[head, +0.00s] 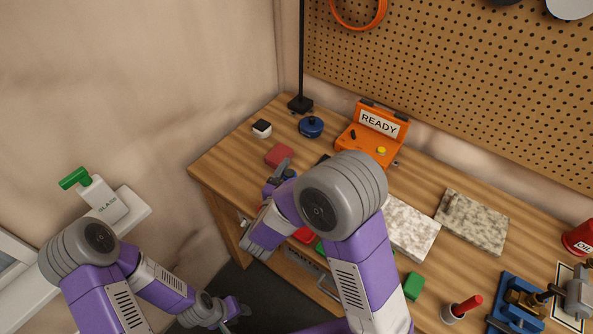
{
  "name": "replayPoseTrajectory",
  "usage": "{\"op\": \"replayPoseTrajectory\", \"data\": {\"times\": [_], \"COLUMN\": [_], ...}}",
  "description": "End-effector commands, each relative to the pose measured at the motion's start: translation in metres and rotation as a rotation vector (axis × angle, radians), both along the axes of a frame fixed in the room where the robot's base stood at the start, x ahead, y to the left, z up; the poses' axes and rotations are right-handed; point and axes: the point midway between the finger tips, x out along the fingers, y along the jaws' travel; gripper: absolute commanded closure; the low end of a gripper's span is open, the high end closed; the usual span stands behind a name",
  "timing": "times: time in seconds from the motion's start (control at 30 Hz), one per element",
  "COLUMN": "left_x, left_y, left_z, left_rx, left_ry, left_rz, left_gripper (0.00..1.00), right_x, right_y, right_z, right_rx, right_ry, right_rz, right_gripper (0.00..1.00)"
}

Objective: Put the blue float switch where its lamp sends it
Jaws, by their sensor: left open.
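A round blue piece with a dark top (311,127), which looks like the blue float switch, stands upright on the wooden bench at the back left. To its right is an orange case (362,145) with a READY sign (379,123) in its raised lid and a yellow round piece (381,151). I cannot tell whether any lamp is lit. My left gripper (232,311) is open at the bottom, low beside the bench and far from the blue piece. My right gripper (281,175) is over the bench's left part, nearer than the blue piece; its fingers are unclear.
A red block (279,155) and a small black-and-white box (261,128) lie at the bench's left end. A lamp pole (301,104) stands behind. My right arm hides the middle.

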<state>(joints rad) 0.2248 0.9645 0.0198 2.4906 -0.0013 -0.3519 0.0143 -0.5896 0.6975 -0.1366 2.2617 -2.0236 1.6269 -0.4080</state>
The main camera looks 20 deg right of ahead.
Motion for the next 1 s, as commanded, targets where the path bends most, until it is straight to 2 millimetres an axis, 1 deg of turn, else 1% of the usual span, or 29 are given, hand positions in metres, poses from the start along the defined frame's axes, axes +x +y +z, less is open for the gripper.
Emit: {"op": "replayPoseTrajectory", "data": {"times": [0.2,0.3,0.37,0.47,0.7,0.8,0.9,1.0], "left_x": [0.000,0.000,0.000,0.000,0.000,0.000,0.000,0.000], "left_y": [0.000,0.000,0.000,0.000,0.000,0.000,0.000,0.000], "left_z": [0.000,0.003,0.002,0.001,-0.001,-0.001,-0.001,-0.002], "left_rx": [0.000,0.000,0.000,0.000,0.000,0.000,0.000,0.000], "left_ry": [0.000,0.000,0.000,0.000,0.000,0.000,0.000,0.000], "left_rz": [0.000,0.000,0.000,0.000,0.000,0.000,0.000,0.000], "left_gripper": [0.57,0.57,0.57,0.57,0.57,0.57,0.57,0.57], "right_x": [0.000,0.000,-0.004,-0.017,-0.059,-0.074,-0.084,-0.091], "right_y": [0.000,0.000,0.005,0.015,0.049,0.060,0.068,0.073], "right_z": [-0.001,0.002,0.002,0.001,0.002,0.002,0.002,0.002], "right_rx": [0.000,0.000,0.000,0.000,-0.002,-0.002,-0.001,-0.001], "right_ry": [0.004,0.004,0.004,0.004,0.003,0.003,0.002,0.002], "right_rz": [0.001,0.001,0.005,0.007,0.008,0.007,0.005,0.002], "right_gripper": [0.34,0.34,0.34,0.34,0.34,0.34,0.34,0.34]}}
